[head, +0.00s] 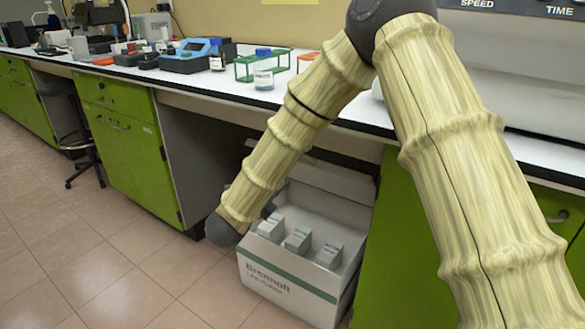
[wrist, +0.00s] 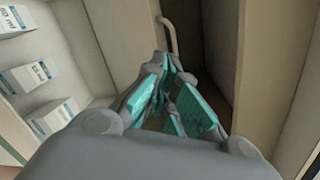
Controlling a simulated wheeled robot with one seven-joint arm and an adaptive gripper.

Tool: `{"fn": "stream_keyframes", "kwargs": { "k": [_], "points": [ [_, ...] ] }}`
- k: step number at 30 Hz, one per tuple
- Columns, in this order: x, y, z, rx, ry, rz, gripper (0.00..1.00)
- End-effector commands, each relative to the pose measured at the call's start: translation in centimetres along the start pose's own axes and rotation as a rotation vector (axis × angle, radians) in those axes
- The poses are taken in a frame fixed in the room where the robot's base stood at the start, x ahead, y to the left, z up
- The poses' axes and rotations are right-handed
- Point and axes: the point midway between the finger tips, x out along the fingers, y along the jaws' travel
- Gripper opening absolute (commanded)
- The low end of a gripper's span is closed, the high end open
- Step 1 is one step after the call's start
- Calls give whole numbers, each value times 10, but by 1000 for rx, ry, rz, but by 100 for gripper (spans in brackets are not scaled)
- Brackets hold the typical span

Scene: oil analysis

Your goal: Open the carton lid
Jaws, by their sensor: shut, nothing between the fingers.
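The white carton (head: 285,291) stands on the floor under the bench, its top open. Its lid (head: 330,205) is raised at the back and leans up under the bench. Several small white boxes (head: 298,239) stand inside; they also show at the left of the wrist view (wrist: 33,75). My gripper (wrist: 170,65) has teal finger pads and is shut and empty. In the wrist view its fingertips are beside a pale panel (wrist: 115,40), seemingly the lid, near its edge. In the head view my arm hides the gripper and part of the carton.
Green cabinets (head: 125,135) flank the knee space, and the white bench top (head: 200,82) overhangs it. A stool (head: 80,130) stands farther left. The tiled floor (head: 90,265) in front is clear. In the wrist view a dark gap (wrist: 217,50) lies right of the fingers.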

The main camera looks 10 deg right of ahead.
Motion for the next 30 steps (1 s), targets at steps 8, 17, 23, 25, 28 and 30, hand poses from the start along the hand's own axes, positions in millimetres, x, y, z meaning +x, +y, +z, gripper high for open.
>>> {"fn": "stream_keyframes", "kwargs": {
  "k": [8, 17, 23, 25, 28, 30],
  "points": [
    [10, 2, -11, -519, -92, -80, 0],
    [16, 5, -20, -1075, -156, -208, 0],
    [18, 7, -27, -1439, -174, -316, 0],
    [18, 7, -29, -1566, -175, -359, 0],
    [18, 8, -32, -1744, -171, -423, 0],
    [18, 9, -35, -1867, -165, -471, 0]
  ]
}}
